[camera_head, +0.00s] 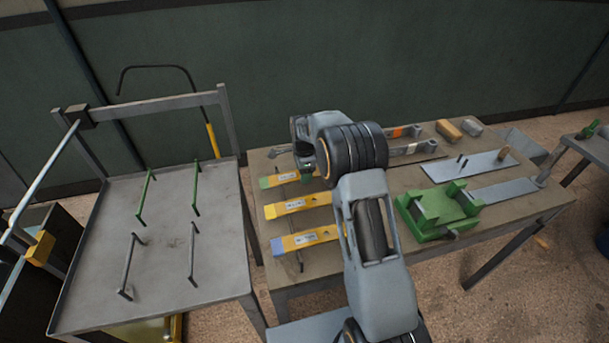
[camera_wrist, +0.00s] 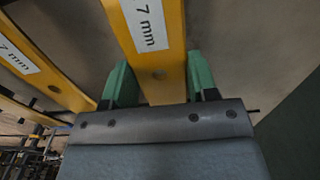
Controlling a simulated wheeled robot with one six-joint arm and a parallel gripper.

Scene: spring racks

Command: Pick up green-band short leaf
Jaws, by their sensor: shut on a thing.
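The green-band short leaf (camera_head: 284,180) is a yellow bar with a white label and a green left end, the farthest of the yellow bars on the table. In the wrist view a yellow bar (camera_wrist: 157,68) labelled "7 mm" runs between the green fingers. My gripper (camera_wrist: 160,82) is shut on it, one finger against each side. In the head view my gripper (camera_head: 306,176) is over the leaf and my arm hides its right part. I cannot tell whether it is lifted off its support.
Two more yellow leaves (camera_head: 297,205) (camera_head: 304,239) lie in front, the nearest with a blue end. A green fixture (camera_head: 440,212) stands to the right. A grey rack table (camera_head: 165,270) with upright green and grey posts is at left. A dark wall is behind.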

